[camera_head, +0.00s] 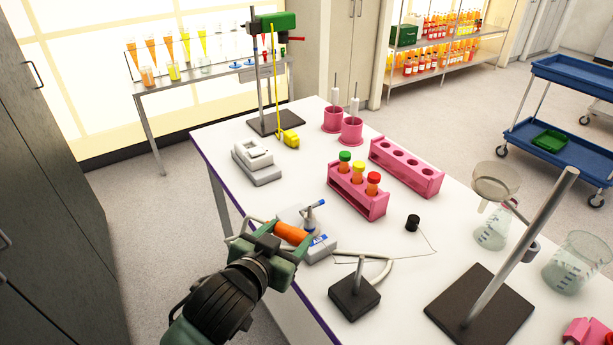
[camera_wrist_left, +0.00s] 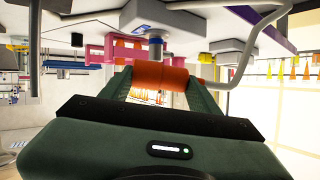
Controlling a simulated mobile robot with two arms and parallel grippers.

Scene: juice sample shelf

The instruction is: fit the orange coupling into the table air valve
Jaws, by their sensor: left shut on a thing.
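The orange coupling (camera_head: 291,233) is at the near left edge of the white table, with a pale hose running from it. My left gripper (camera_head: 276,235) is shut on it; in the left wrist view the fingers grip both sides of the coupling (camera_wrist_left: 162,75). The table air valve (camera_head: 311,218) has a grey body with a blue-tipped lever, on a light base with a blue label. In the left wrist view, which is upside down, the valve's blue-ringed stub (camera_wrist_left: 155,47) is right by the coupling. I cannot tell whether they are joined. My right gripper is not in view.
A black-based post (camera_head: 354,292) stands close to the valve, with the hose looping past it. A pink rack with capped tubes (camera_head: 357,190), a grey scale (camera_head: 257,162) and a large stand (camera_head: 482,312) are on the table. Bare tabletop lies left of the pink rack.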

